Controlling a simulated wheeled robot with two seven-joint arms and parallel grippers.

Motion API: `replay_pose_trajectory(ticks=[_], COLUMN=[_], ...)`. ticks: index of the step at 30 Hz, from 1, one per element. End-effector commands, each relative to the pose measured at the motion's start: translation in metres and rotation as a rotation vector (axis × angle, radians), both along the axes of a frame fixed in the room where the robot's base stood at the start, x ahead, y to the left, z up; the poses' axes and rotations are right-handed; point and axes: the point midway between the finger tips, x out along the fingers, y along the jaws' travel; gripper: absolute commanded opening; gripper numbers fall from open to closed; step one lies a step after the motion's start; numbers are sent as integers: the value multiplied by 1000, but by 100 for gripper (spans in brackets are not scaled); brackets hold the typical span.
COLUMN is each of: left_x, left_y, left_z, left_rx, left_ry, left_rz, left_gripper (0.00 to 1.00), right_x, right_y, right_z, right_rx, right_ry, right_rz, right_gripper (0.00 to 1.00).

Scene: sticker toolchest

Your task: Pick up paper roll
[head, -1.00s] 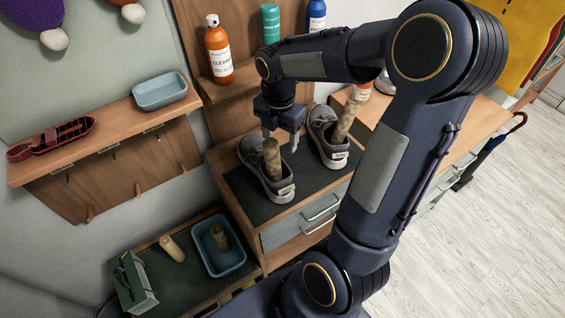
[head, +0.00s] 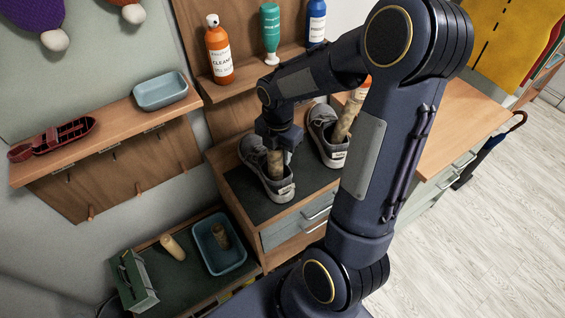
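A brown paper roll (head: 275,166) stands in the opening of the left grey shoe (head: 262,182) on the dark top of the drawer cabinet. A second paper roll (head: 347,119) leans out of the right grey shoe (head: 324,139). My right gripper (head: 278,148) points down at the top of the left shoe's roll and hides that top. Whether its fingers touch or grip the roll cannot be told. A pale roll (head: 173,248) lies on the low bench, and a short brown roll (head: 221,236) is in the blue tray. My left gripper is not in view.
The blue tray (head: 239,262) and a green box (head: 134,281) are on the low bench. Orange (head: 219,52), green (head: 271,35) and blue (head: 316,22) bottles stand on the back shelf. A wall shelf at left holds a blue dish (head: 160,91) and a red object (head: 52,138).

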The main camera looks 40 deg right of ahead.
Motion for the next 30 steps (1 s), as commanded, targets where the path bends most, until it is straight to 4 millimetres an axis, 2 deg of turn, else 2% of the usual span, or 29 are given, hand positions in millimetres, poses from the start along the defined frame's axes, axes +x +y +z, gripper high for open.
replay_pose_trajectory(ticks=[1,3,14,21,30], left_x=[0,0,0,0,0], left_y=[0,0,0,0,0], left_z=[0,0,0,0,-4], left_rx=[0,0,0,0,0], left_ry=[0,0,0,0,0], left_rz=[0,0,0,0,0], left_gripper=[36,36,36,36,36], right_x=[0,0,1,-1,-33], right_y=[0,0,-1,2,30], right_z=[0,0,6,36,84], right_rx=[0,0,0,0,0], right_ry=[0,0,0,-5,-6], right_rz=[0,0,0,0,3], right_gripper=[20,13,13,13,13])
